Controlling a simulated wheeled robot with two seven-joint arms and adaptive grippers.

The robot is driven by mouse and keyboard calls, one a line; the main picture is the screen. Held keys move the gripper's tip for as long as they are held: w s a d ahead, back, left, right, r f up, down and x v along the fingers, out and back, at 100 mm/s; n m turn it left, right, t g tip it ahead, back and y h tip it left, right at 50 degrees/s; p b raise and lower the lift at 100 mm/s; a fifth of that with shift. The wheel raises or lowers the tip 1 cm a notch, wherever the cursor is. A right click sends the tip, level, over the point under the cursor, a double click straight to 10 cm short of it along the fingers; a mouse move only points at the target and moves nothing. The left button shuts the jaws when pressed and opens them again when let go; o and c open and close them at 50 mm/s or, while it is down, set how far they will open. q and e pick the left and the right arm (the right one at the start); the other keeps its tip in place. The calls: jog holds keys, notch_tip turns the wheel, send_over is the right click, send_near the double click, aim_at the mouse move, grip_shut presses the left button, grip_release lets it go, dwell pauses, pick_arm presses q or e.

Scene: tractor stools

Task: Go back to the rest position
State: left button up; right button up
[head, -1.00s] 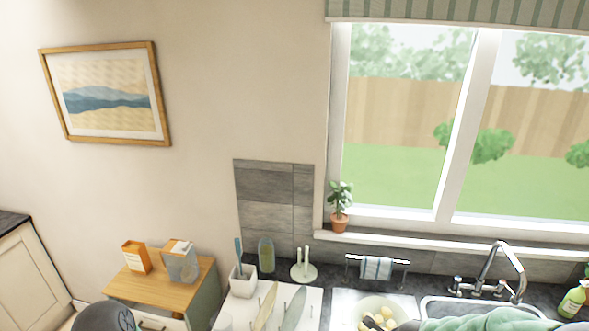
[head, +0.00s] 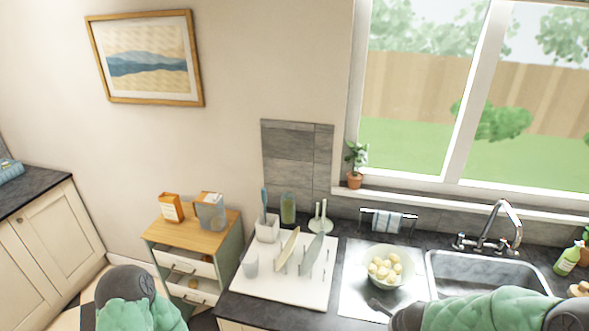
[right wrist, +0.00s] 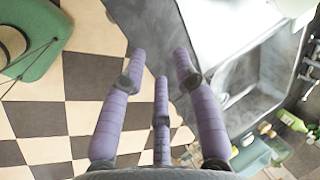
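My right gripper (right wrist: 160,66) shows in the right wrist view with its purple fingers spread apart and nothing between them. It hangs over the checkered floor (right wrist: 85,75) beside the counter edge.
A bowl of pale round items (head: 409,279) stands on the counter near my right arm. A white rack (head: 325,292) with upright plates is left of it. The sink (head: 430,265) is at right. A wooden-topped cabinet (head: 165,236) has drawers partly open.

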jog(key=s+a+f+n+g+y+b, duration=0.1)
jog(key=s+a+f+n+b, duration=0.25)
jog(key=f, duration=0.55)
jog(key=s+a+f+n+g+b, duration=0.1)
jog(key=s+a+f+n+b, duration=0.3)
jog(key=f, duration=0.5)
jog(key=s+a+f+n+g+y+b, duration=0.2)
jog(key=s+a+f+n+y+b, duration=0.1)
jog(key=s+a+f+n, duration=0.6)
notch_tip(320, 180, down, 4)
jog(key=shift+s+a+r+y+b, duration=0.15)
jog(key=shift+s+a+y+b, duration=0.35)
jog(key=shift+a+b, duration=0.45)
jog(key=shift+s+a, duration=0.1)
